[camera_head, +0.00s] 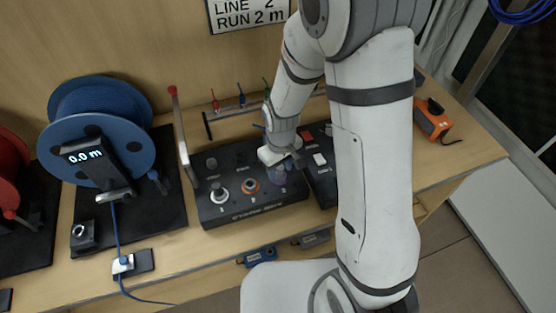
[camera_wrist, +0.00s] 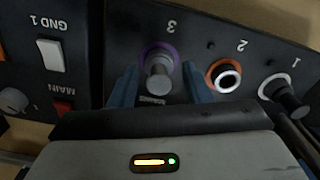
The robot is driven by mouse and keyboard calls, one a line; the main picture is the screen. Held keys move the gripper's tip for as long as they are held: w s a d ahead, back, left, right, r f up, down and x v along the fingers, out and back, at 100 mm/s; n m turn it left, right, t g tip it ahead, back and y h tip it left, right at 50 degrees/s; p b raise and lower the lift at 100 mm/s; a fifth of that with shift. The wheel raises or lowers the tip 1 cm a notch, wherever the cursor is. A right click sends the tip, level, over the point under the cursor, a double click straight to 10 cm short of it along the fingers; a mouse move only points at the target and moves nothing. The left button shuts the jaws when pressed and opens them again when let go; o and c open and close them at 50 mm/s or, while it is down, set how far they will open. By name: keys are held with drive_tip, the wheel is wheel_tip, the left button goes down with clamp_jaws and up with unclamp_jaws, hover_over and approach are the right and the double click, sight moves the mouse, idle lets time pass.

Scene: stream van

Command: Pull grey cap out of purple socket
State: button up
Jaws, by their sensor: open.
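The purple socket (camera_wrist: 149,53), marked 3, sits on the black panel in the wrist view. The grey cap (camera_wrist: 159,80) stands in it, in the middle of that view. My gripper (camera_wrist: 160,82) is open, with one blue finger on each side of the cap. I cannot tell whether either finger touches it. In the head view my gripper (camera_head: 279,172) is over the right part of the panel, and the arm and wrist hide much of the cap and socket there.
Left of it on the panel are an orange-ringed socket (camera_head: 250,187) and a white-ringed socket with a plug (camera_head: 219,193). A switch panel (camera_head: 322,172) adjoins on the right. A blue cable reel (camera_head: 98,130) stands at the left, and an orange device (camera_head: 432,119) lies at the right.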

drive_tip(key=shift+f, duration=0.1)
drive_tip(key=shift+c, duration=0.4)
clamp_jaws()
idle(0.3)
